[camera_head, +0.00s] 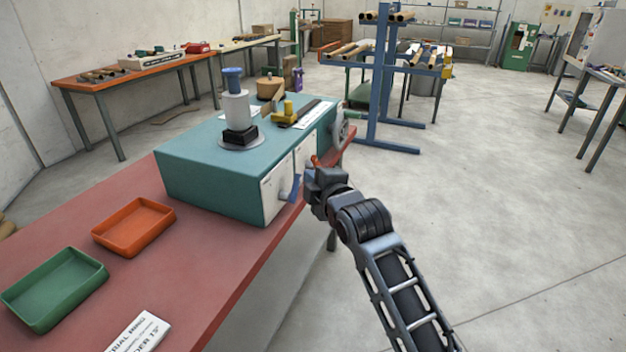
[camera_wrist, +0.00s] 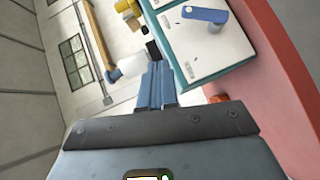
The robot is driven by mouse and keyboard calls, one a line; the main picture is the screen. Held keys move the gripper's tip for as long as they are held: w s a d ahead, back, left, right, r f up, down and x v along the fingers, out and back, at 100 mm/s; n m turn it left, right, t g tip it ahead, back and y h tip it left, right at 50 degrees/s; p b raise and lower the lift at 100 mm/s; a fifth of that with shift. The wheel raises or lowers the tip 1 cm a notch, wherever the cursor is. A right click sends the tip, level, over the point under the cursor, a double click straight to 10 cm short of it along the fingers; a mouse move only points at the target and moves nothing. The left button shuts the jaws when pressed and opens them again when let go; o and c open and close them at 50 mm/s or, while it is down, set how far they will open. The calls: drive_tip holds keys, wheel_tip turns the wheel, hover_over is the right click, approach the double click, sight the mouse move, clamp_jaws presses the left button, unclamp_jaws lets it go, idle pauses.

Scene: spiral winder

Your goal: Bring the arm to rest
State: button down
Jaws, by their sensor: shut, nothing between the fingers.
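My gripper (camera_wrist: 157,85) is shut and empty. In the wrist view its closed fingers stick up in the middle, with the machine's white front panel just beyond them to the right. In the head view my arm reaches in from the lower right, and its wrist end is at the right front edge of the red table (camera_head: 229,292), close to the teal spiral winder (camera_head: 206,183). The fingers are mostly hidden there behind my own wrist. A blue lever (camera_wrist: 206,15) on the winder's white panel shows at the top right of the wrist view.
A white cylinder with a blue top (camera_head: 235,100) stands on the winder. An orange tray (camera_head: 134,226) and a green tray (camera_head: 54,289) lie on the table's left part. A blue rack (camera_head: 384,90) with tubes stands behind. The floor to the right is open.

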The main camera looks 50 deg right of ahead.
idle(0.6)
drive_tip(key=s+a+f+m+y, duration=0.2)
drive_tip(key=s+a+f, duration=0.3)
drive_tip(key=s+a, duration=0.3)
drive_tip(key=s+a+f+m+y, duration=0.15)
drive_tip(key=s+a+f, duration=0.35)
drive_tip(key=s, duration=0.6)
drive_tip(key=s+a+r+m+y, duration=0.1)
drive_tip(key=s+a+r+m, duration=0.1)
drive_tip(key=s, duration=0.5)
drive_tip(key=s+a+r+m+y, duration=0.1)
drive_tip(key=s+a+r+m, duration=0.2)
drive_tip(key=s, duration=0.4)
drive_tip(key=s+a+r+m+y, duration=0.1)
drive_tip(key=s+a+r+m, duration=0.1)
drive_tip(key=s, duration=0.6)
drive_tip(key=shift+a+r, duration=0.5)
drive_tip(key=shift+a, duration=0.75)
